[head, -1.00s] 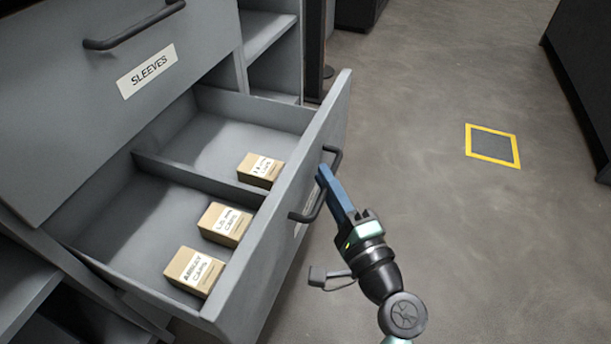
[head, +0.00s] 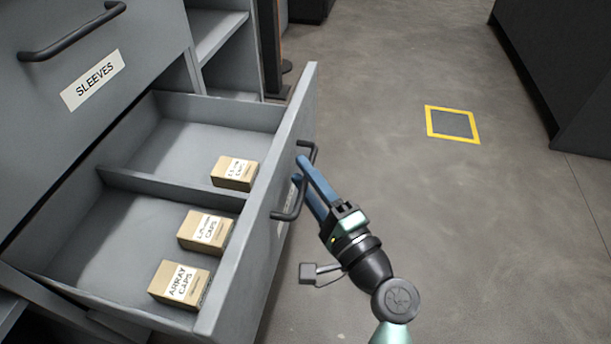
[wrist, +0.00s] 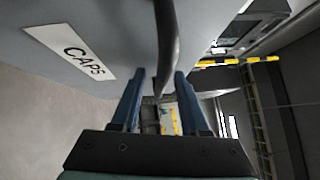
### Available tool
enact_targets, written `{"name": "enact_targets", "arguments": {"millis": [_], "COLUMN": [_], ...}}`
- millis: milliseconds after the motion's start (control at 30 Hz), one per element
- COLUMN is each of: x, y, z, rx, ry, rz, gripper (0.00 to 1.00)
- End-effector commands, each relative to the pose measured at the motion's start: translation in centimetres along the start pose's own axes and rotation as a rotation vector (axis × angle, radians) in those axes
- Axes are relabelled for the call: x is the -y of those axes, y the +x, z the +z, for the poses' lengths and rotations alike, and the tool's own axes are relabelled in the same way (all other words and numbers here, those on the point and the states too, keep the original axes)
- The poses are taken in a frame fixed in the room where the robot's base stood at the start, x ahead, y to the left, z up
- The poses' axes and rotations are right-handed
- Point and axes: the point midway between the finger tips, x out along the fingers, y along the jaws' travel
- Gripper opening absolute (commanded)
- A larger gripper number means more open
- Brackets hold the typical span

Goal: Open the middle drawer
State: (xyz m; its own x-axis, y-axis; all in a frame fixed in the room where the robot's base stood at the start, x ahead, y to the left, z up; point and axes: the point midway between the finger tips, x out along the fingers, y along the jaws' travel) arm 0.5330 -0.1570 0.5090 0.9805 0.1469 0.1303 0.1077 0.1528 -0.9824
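The grey drawer (head: 236,262) below the one labelled SLEEVES stands pulled well out. Its dark bar handle (head: 283,215) is on the outer face. In the wrist view the handle (wrist: 165,40) runs between my two blue fingers, beside a CAPS label (wrist: 72,52) on the drawer front. My gripper (head: 302,171) is open, with its fingers apart around the handle and a gap on each side of the bar. Whether a finger touches the drawer front cannot be told.
Inside the drawer are three small cap boxes, one marked ARRAY CAPS (head: 180,286), and a divider. The closed SLEEVES drawer (head: 95,80) is above. Open shelves (head: 218,35) stand behind. The floor to the right is clear, with a yellow-edged square (head: 452,125).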

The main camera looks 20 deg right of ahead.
Motion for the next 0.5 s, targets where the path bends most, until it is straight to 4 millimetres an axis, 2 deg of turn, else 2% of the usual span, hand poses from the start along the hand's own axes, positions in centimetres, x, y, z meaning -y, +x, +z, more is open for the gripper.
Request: {"name": "enact_targets", "arguments": {"millis": [167,267,367,500], "x": [0.1,0.1,0.2,0.2], "y": [-0.1,-0.8,-2.3,-5.4], "z": [0.0,-0.1,-0.1,-0.1], "rx": [0.000,-0.002,-0.004,-0.005], "ry": [0.000,-0.001,0.001,0.002], "rz": [0.000,0.001,0.003,0.004], "gripper": [0.45,0.45,0.45,0.45]}}
